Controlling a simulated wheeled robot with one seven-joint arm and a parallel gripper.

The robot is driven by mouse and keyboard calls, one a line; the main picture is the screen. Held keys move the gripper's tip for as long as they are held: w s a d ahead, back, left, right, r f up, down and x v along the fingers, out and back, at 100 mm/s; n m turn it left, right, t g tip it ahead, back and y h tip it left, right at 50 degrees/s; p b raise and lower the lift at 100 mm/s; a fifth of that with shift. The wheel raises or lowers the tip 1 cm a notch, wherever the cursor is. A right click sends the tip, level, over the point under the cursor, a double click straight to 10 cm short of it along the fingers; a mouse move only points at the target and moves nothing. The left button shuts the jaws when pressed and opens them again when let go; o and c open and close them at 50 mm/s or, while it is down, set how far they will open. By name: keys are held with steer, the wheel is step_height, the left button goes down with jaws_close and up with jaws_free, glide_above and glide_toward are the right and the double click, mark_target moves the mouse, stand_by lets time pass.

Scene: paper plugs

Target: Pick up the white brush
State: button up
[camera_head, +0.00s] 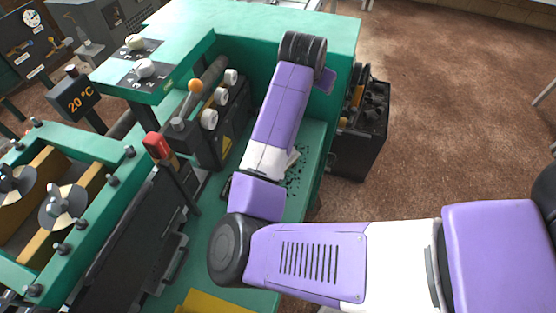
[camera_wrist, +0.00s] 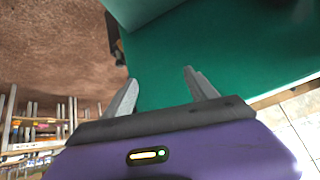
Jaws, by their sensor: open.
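A small pale piece (camera_head: 294,159) shows at the right edge of my arm, on the green machine surface (camera_head: 315,140) beside scattered black specks. It may be the white brush, but my arm covers part of the spot and I cannot tell its full shape. My gripper (camera_wrist: 160,75) is open and empty in the wrist view, with plain green surface beyond its fingers. No brush shows in the wrist view. In the head view only a bit of purple beyond my far arm joint shows, and the fingers are hidden.
Levers with an orange knob (camera_head: 195,86) and a red handle (camera_head: 157,145) stand left of my arm. A raised green panel with white knobs (camera_head: 145,68) is at upper left. A black box (camera_head: 360,140) stands right of the machine. Brown floor (camera_head: 460,110) is open at right.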

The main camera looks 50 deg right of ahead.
steer(key=a+f+g+y, duration=0.1)
steer(key=a+f+y, duration=0.1)
steer(key=a, duration=0.3)
steer(key=s+a+f+m+y, duration=0.1)
steer(key=a+f+y, duration=0.2)
steer(key=a, duration=0.3)
steer(key=a+f+g+y, duration=0.1)
steer(key=a+f+y, duration=0.2)
steer(key=a, duration=0.2)
steer(key=shift+s+a+f+m+g, duration=0.25)
steer(key=shift+m+g, duration=0.05)
steer(key=shift+m, duration=0.1)
step_height(320, 180, down, 2)
steer(key=shift+f, duration=0.15)
steer(key=shift+d+f+p, duration=0.15)
steer(key=shift+d+f, duration=0.05)
steer(key=shift+f, duration=1.1)
steer(key=shift+d+f+p, duration=0.15)
steer(key=shift+d+f, duration=0.05)
steer(key=shift+f, duration=1.1)
jaws_close()
steer(key=shift+r, duration=0.1)
step_height(320, 180, up, 20)
steer(key=shift+b, duration=0.3)
